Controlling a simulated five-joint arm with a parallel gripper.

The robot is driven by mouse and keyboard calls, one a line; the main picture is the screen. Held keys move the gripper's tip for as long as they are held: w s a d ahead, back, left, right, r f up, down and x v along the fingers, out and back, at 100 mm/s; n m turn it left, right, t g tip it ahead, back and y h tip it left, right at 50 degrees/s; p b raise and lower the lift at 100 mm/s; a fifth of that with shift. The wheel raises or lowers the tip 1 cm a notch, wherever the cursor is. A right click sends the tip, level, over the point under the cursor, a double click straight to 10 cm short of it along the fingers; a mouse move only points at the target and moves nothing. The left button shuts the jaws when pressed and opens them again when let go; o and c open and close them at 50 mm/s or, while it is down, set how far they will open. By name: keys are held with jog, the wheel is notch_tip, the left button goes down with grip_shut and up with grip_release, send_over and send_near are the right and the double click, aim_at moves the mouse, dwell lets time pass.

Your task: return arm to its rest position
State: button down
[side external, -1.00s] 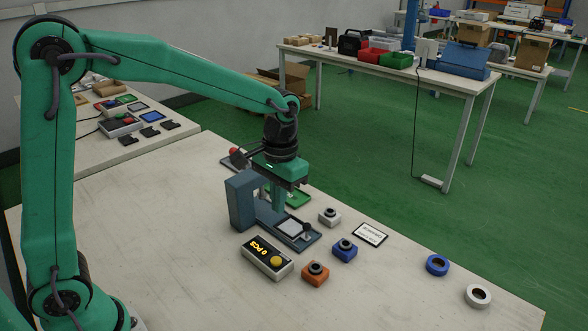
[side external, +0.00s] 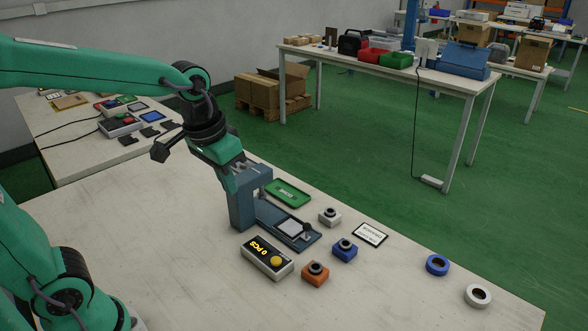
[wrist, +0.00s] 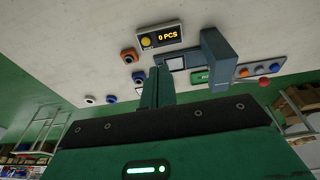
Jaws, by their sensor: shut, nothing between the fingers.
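My gripper (side external: 229,186) is shut and empty. In the side external view it hangs tilted, its fingers pointing down and to the right, overlapping the upper left of the blue-grey fixture (side external: 243,207). I cannot tell from this view how far apart they are in depth. In the wrist view the two green fingers (wrist: 160,86) lie together with nothing between them, and the fixture (wrist: 217,55) stands to their right.
A blue ring (side external: 437,265) and a white ring (side external: 478,296) lie right. The table's left part looks clear.

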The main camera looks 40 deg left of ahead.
jog(key=s+a+t, duration=0.2)
jog(key=s+t, duration=0.1)
jog(key=s, duration=0.5)
jog(key=shift+s+a+r, duration=0.3)
jog(key=shift+s+r, duration=0.05)
